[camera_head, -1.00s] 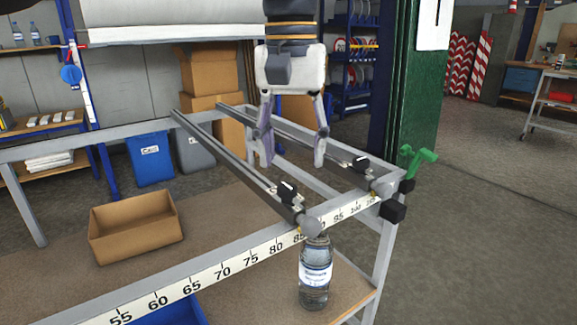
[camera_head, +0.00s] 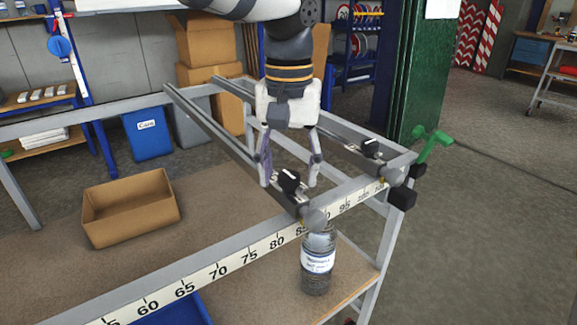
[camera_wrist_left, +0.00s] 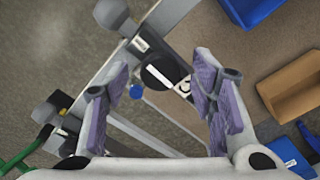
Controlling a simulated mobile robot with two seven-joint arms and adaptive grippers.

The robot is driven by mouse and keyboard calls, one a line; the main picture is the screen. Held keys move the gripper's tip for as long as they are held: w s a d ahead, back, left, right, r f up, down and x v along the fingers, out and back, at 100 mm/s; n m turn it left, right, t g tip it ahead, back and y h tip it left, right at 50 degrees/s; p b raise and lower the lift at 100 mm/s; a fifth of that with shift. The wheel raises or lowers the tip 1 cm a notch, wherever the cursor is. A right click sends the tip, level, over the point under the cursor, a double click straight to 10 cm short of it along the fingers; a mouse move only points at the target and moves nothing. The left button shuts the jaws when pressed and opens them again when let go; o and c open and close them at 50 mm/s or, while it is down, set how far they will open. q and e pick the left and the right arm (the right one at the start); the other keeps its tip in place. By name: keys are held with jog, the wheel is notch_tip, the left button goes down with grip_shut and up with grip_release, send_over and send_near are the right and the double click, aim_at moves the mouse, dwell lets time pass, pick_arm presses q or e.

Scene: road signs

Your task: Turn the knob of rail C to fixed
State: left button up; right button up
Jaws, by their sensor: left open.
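Two grey rails run across the metal frame, each with a black knob near its front end. I cannot read which rail is C. The knob of the left rail (camera_head: 289,180) sits just by my left gripper (camera_head: 289,172), which is open and points down with a finger on each side of it. In the left wrist view this round black knob (camera_wrist_left: 160,71) with a white bar lies between the open fingers (camera_wrist_left: 162,88), with gaps to both. A label with a symbol (camera_wrist_left: 184,87) is beside it. The knob of the right rail (camera_head: 371,147) stands clear of the gripper.
A scale strip (camera_head: 249,256) runs along the frame's front bar. A green crank handle (camera_head: 432,143) sticks out at the right corner. A water bottle (camera_head: 318,262) and an open cardboard box (camera_head: 130,210) stand on the lower shelf.

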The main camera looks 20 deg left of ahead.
pick_arm(q)
jog(key=shift+c, duration=0.2)
jog(key=c, duration=1.1)
jog(key=shift+m, duration=0.3)
jog(key=m, duration=0.2)
jog(key=shift+m, duration=0.4)
jog(key=m, duration=0.5)
jog(key=shift+m, duration=0.3)
jog(key=m, duration=0.4)
jog(key=shift+m, duration=2.4)
jog(key=shift+f, duration=0.1)
